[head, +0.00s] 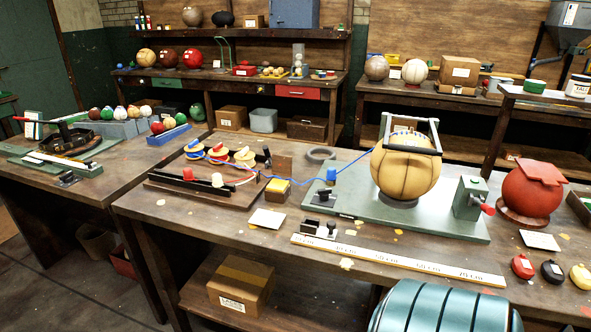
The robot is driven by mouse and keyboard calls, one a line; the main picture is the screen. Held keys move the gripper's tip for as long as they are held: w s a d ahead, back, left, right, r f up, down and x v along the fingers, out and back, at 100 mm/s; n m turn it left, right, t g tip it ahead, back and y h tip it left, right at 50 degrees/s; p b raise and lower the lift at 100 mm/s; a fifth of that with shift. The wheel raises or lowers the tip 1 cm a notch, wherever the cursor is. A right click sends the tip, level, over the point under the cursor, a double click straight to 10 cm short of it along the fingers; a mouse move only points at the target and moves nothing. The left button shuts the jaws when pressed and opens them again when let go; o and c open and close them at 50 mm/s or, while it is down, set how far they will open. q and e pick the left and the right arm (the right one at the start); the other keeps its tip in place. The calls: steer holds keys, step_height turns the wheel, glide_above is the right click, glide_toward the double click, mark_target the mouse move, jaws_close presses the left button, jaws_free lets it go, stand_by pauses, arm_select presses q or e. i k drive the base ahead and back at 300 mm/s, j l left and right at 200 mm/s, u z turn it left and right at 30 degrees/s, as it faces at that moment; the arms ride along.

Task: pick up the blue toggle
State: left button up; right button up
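A small blue piece (331,174), which looks like the blue toggle, stands on a small dark stand (323,195) at the left end of the green base plate (350,208). A blue cord runs close by it towards a stitched tan ball (404,168) held under a metal frame (437,135); I cannot tell whether cord and piece are joined. A wooden tray (205,190) to the left holds blue, white and red-marked yellow spools (219,152), a red piece (187,174) and a white piece (217,180). Neither of my grippers is in view.
A long ruler (400,261) and a white card (267,218) lie along the bench front. A red ball (531,192) and a green clamp block (469,198) stand to the right. Red, black and yellow small items (552,271) lie at the right front corner.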

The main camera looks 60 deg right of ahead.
mark_target(331, 171)
steer(key=z, duration=1.45)
